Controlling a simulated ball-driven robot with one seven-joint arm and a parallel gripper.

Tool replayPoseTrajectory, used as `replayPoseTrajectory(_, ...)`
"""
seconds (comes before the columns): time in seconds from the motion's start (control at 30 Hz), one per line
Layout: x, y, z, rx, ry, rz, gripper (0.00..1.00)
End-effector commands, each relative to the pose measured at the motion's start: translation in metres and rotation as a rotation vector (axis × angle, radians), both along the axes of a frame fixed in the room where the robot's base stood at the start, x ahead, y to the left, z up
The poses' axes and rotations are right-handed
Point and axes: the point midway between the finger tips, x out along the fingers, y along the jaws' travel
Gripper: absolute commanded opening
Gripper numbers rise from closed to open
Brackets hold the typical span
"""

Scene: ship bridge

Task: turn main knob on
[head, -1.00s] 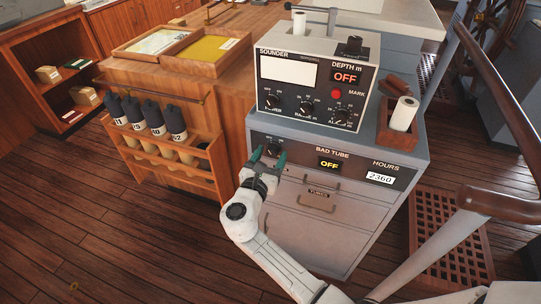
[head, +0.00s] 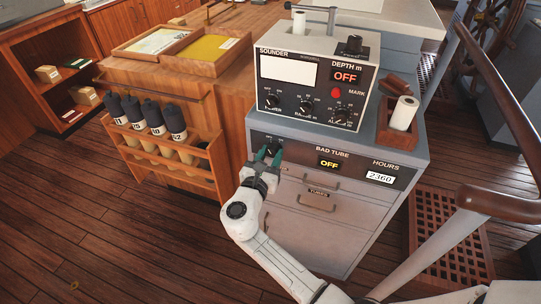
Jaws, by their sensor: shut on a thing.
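The main knob (head: 271,148) is a small dark knob at the left of the black panel (head: 312,152) on the grey cabinet's front. My gripper (head: 270,156) has its green-tipped fingers shut on the knob from in front, and the fingers hide part of it. Its exact angle is too small to tell. The same panel has a yellow-lit "OFF" window (head: 329,164) under "BAD TUBE" and an hours counter reading 2360 (head: 380,178). The sounder (head: 316,75) on top shows a red "OFF" depth display (head: 345,76) and a blank white screen (head: 288,71).
Drawers with handles (head: 318,195) lie just below the panel. A wooden holder with a paper roll (head: 402,116) stands right of the sounder. A wooden rack of dark-capped bottles (head: 170,150) is to the left. A handrail (head: 505,90) and floor grating (head: 462,250) are at right.

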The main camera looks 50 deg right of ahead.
Motion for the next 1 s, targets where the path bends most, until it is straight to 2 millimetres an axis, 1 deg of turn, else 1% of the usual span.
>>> replayPoseTrajectory(0.17,0.0001,0.0003,-0.0010,0.012,-0.034,0.000,0.07)
replayPoseTrajectory(0.37,0.0002,0.0003,-0.0025,0.048,-0.136,0.000,0.07)
replayPoseTrajectory(1.0,0.0012,0.0009,-0.0034,0.247,-0.683,0.001,0.07)
